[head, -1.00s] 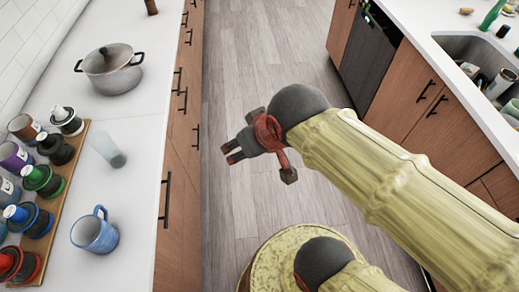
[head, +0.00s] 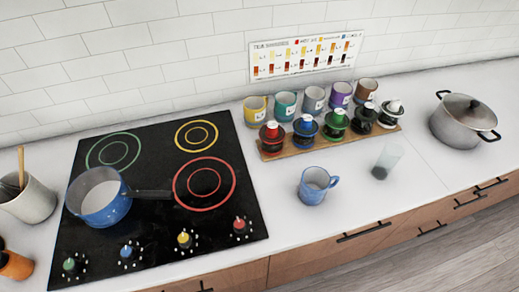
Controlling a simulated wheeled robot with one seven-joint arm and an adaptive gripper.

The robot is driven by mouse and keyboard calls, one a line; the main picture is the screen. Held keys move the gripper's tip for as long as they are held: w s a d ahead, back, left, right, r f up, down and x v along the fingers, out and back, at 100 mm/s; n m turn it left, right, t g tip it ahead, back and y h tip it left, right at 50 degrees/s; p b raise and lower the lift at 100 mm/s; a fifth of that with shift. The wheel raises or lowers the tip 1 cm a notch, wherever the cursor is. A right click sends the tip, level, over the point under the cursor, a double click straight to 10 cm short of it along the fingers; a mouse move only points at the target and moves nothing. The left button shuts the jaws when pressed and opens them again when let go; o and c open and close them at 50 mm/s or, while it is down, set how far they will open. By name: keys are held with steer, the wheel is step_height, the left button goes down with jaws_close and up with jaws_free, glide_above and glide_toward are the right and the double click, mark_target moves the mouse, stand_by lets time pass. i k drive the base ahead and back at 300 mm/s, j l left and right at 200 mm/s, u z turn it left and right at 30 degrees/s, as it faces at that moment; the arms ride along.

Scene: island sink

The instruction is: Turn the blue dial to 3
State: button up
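The blue dial (head: 126,252) is on the front part of the black cooktop (head: 150,228), between a green dial (head: 69,265) and a yellow dial (head: 184,239). A red dial (head: 239,226) is at the right end of the row. White marks ring each dial, but they are too small to read. A blue saucepan (head: 105,210) stands on the cooktop's front left, behind the blue dial, with its dark handle pointing right. My gripper is out of the head view now.
A blue mug (head: 314,186) and a clear glass (head: 386,162) stand on the white counter. Behind them is a wooden board (head: 270,152) with several coloured items. A lidded pot (head: 464,122) is far right. A utensil crock (head: 28,199) stands left of the cooktop.

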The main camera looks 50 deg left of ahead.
mark_target(128, 252)
steer(key=u, duration=3)
